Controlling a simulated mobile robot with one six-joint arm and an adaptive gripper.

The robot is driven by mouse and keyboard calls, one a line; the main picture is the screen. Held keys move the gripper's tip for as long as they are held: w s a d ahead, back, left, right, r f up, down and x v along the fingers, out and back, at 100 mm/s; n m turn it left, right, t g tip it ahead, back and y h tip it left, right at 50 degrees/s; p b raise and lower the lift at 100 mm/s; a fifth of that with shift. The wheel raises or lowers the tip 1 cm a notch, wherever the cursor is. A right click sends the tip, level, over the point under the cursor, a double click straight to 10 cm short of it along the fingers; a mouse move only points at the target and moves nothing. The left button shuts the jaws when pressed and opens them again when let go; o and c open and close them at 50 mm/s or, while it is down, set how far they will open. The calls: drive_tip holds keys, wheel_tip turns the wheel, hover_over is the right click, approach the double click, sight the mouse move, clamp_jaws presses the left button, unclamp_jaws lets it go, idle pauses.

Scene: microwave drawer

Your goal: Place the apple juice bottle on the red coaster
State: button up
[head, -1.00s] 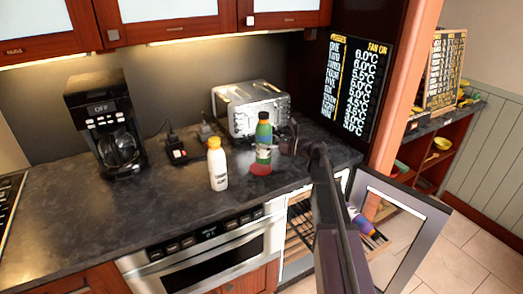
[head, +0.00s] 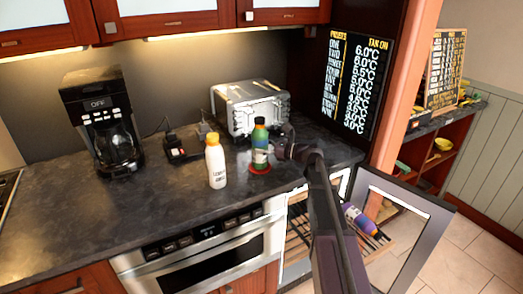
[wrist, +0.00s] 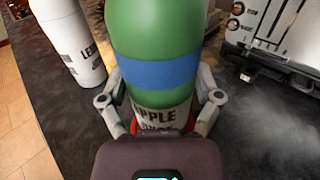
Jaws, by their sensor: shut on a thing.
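The apple juice bottle (head: 260,148) is green with a blue band and a dark cap, and stands upright over the red coaster (head: 260,170) on the counter. Its base is at the coaster and appears to rest on it, though I cannot be sure of contact. My gripper (head: 272,151) reaches in from the right and is shut on the bottle. In the wrist view the bottle (wrist: 158,73) sits between both fingers, with "APPLE" readable on its pale lower label. Most of the coaster is hidden there.
A white lemon bottle with a yellow cap (head: 216,163) stands just left of the coaster. A silver toaster (head: 249,108) is close behind. A coffee maker (head: 103,125) stands at the left. Below right, a door (head: 400,225) hangs open, with a purple bottle (head: 360,220) inside.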

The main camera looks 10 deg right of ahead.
idle(0.3)
drive_tip(key=o, duration=1.1)
drive_tip(key=shift+r, duration=0.1)
drive_tip(key=v, duration=1.2)
